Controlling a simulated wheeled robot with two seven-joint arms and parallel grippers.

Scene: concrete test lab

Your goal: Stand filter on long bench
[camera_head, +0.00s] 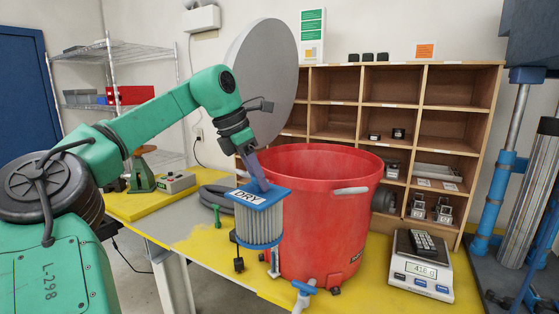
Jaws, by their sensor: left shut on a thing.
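The filter (259,224) is a pleated grey cylinder with a blue square top and a label reading DRY. My left gripper (257,180) comes down on it from above and is shut on its top. The filter is upright, in front of the left side of a red bucket. I cannot tell whether its bottom touches the bench. The long bench (205,250) has a yellow and grey top. My right gripper is not in view.
The large red bucket (325,215) stands on the bench, with a blue valve (304,290) at its front. A scale (420,268) carrying a dark device is at right. A green tool (150,178) stands at the back left. Wooden cubbies (400,90) are behind.

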